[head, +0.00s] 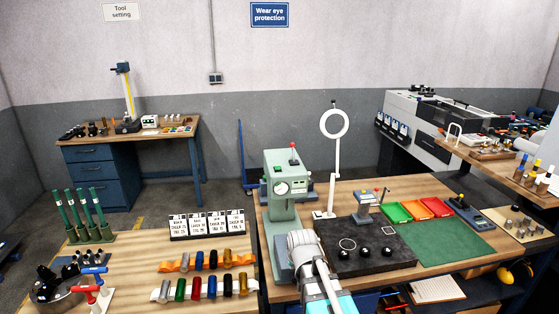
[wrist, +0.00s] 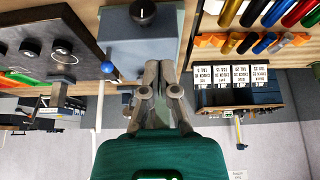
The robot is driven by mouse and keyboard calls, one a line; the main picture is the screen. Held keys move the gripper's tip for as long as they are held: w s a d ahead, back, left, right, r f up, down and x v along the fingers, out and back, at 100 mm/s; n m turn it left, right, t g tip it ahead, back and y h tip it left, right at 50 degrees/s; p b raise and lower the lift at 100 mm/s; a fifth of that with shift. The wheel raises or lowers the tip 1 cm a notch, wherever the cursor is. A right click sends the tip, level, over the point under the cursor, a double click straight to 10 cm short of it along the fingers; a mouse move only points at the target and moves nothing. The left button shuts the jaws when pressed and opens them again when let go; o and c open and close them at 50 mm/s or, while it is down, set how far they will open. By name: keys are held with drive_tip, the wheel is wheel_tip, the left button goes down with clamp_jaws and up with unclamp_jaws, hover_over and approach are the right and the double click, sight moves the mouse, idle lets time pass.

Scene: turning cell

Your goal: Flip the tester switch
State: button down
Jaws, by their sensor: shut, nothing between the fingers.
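The tester is a pale green machine with a round white dial (head: 281,188) on its front, a red-tipped post (head: 293,146) on top, standing at the left of the middle bench. I cannot tell for sure which part is its switch. In the wrist view, seen upside down, a grey-blue block (wrist: 140,45) with a black knob (wrist: 143,12) lies beyond my fingers, and a blue ball (wrist: 107,67) is to their left. My gripper (wrist: 164,66) is shut and empty, with its fingertips near the block; contact cannot be told. In the head view my arm hides the fingers.
A black plate (head: 350,262) with dark knobs and a ring-light stand (head: 333,160) are to the tester's right. A green mat (head: 440,240) is mostly clear.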

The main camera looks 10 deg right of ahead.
drive_tip(key=w+r+t, duration=0.4)
drive_tip(key=w, duration=0.3)
drive_tip(key=w+r+t, duration=0.4)
drive_tip(key=w+r, duration=0.1)
drive_tip(key=w, duration=0.3)
drive_tip(key=w+r+t, duration=0.6)
drive_tip(key=r+t, duration=0.1)
drive_tip(key=r, duration=0.5)
drive_tip(key=shift+w, duration=0.35)
drive_tip(key=shift+w+d, duration=0.1)
wheel_tip(320, 180, up, 2)
drive_tip(key=p, duration=0.2)
hover_over(279, 173)
drive_tip(key=shift+w+r, duration=0.15)
drive_tip(key=shift+w, duration=0.2)
drive_tip(key=shift+s+f+b, duration=0.1)
drive_tip(key=shift+f+b, duration=0.2)
drive_tip(key=shift+f, duration=0.2)
drive_tip(key=shift+s+f+b, duration=0.15)
drive_tip(key=shift+f+b, duration=0.65)
drive_tip(key=shift+s+f+b, duration=0.15)
drive_tip(key=shift+f+b, duration=0.6)
drive_tip(key=shift+f, duration=0.1)
